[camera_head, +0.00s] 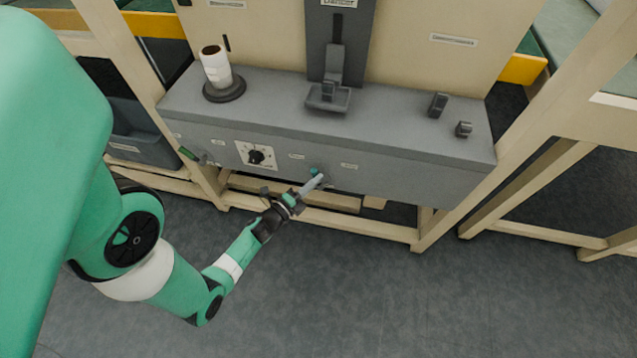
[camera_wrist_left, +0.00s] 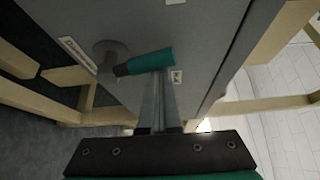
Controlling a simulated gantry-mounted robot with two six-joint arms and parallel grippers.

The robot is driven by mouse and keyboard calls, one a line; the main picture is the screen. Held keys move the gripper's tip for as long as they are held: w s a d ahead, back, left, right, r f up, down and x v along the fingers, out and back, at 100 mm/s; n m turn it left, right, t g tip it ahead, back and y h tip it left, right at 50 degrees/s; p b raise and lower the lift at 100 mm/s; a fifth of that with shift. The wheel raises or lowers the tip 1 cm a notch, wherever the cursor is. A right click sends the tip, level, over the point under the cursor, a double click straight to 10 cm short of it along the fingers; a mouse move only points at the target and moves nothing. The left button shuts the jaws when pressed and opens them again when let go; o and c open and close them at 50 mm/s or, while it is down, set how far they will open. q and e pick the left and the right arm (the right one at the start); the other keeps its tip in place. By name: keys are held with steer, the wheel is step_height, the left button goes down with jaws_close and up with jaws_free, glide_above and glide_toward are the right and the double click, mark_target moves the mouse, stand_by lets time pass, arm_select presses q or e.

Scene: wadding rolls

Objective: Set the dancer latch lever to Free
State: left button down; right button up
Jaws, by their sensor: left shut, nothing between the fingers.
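The latch lever (camera_head: 315,171) is on the front face of the grey machine box, and its teal grip shows just beyond my left gripper (camera_head: 313,184). In the left wrist view the lever (camera_wrist_left: 148,62) runs sideways from a round grey pivot, with its teal grip to the right. My left gripper's fingers (camera_wrist_left: 160,82) are shut with nothing between them. Their tips are at the teal grip, which overlaps them in view; I cannot tell whether they touch. Small labels sit on both sides of the lever, too small to read. My right gripper is not in view.
A black rotary knob (camera_head: 256,156) on a white plate is left of the lever. A white spool (camera_head: 215,67) stands on the box top (camera_head: 270,95), with a dark slide mechanism (camera_head: 333,75) in the middle. Beige frame beams (camera_head: 350,223) run below the box. The floor in front is clear.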

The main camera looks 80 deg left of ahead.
arm_select(q)
steer(key=shift+s+a+f, duration=0.25)
steer(key=shift+s, duration=0.4)
steer(key=shift+s+a+f, duration=0.25)
steer(key=shift+s, duration=0.35)
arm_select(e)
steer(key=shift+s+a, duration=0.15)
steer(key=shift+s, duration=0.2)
arm_select(q)
steer(key=shift+f, duration=0.1)
steer(key=s+d+p, duration=0.2)
steer(key=s+d, duration=0.2)
steer(key=d, duration=0.4)
steer(key=shift+s+d+f, duration=0.15)
steer(key=shift+d+f, duration=0.1)
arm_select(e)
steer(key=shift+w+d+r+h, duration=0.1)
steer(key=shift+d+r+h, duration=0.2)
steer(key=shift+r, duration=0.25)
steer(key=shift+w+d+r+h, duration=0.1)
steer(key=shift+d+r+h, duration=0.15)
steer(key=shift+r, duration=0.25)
